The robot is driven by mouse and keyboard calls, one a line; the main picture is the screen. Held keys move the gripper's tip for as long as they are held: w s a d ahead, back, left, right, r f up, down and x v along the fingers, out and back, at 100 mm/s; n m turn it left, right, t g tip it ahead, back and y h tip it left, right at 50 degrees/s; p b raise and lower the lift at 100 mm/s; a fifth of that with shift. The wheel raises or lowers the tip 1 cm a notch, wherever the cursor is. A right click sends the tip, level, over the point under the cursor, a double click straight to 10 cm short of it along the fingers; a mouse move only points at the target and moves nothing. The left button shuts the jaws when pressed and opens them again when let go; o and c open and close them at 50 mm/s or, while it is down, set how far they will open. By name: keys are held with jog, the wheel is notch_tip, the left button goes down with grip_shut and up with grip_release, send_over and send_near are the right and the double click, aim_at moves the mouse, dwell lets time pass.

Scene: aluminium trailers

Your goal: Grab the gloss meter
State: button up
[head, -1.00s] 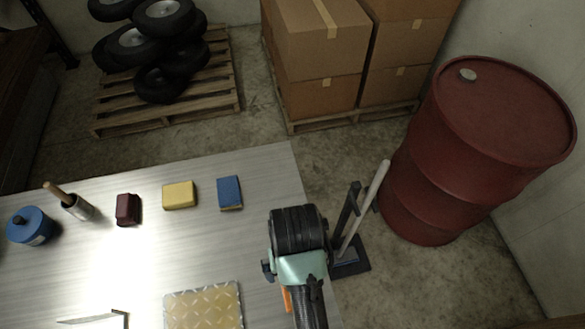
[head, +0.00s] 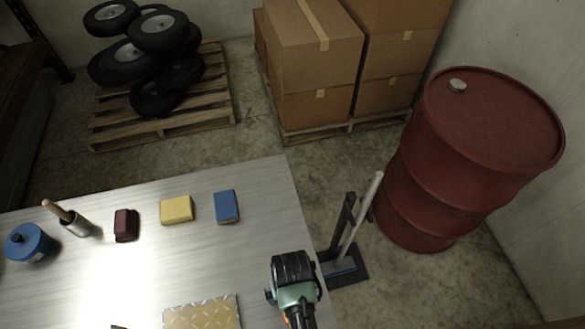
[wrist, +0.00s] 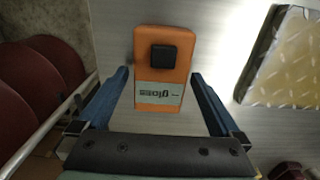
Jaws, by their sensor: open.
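The gloss meter (wrist: 162,70) is an orange block with a black square button and a pale label reading "gloss". In the wrist view it lies on the table top, close to its edge. My gripper (wrist: 160,75) is open, with one blue finger on each side of the meter. Clear gaps show between the fingers and its sides, so it is not gripped. In the head view my arm hides most of that spot.
A yellow diamond-pattern plate (head: 203,312) lies left of my arm; it also shows in the wrist view (wrist: 290,62). Blue (head: 227,206), yellow (head: 177,210) and maroon (head: 125,225) blocks lie farther back. A stand with a pole (head: 345,262) and a red barrel (head: 440,170) are beyond the table's right edge.

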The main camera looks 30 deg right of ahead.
jog(key=shift+f, duration=0.15)
jog(key=c, duration=1.6)
